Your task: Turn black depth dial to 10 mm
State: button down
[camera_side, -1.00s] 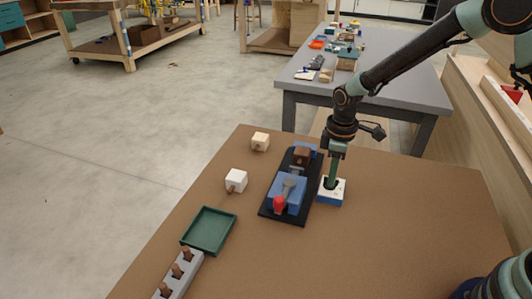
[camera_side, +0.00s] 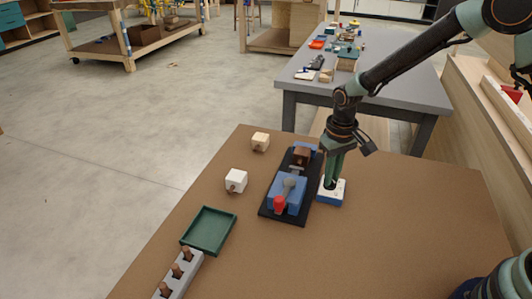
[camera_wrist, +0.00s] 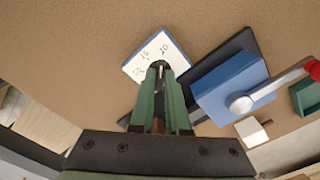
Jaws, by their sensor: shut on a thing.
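The black depth dial (camera_wrist: 157,65) sits on a white scale plate (camera_wrist: 137,69) in the wrist view. The figures 10, 15 and 20 show on the plate. My gripper (camera_wrist: 160,76) points down and is shut on the dial, with its green fingers at either side. The fingers hide much of the dial, and I cannot read its setting for certain. In the side view the white plate tops a blue block (camera_side: 331,199), and my gripper (camera_side: 331,185) stands upright over it.
Left of the dial block is a black base with a blue fixture (camera_side: 287,193) and a red-tipped lever (camera_side: 280,204). A green tray (camera_side: 209,230), a grey peg rack (camera_side: 180,275), a white block (camera_side: 236,180) and a pale wooden block (camera_side: 261,141) stand farther left. The table's right side is clear.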

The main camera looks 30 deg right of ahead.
jog(key=shift+m, duration=0.5)
jog(key=c, duration=0.9)
grip_release()
jog(key=shift+r, duration=0.15)
notch_tip(320, 180, up, 12)
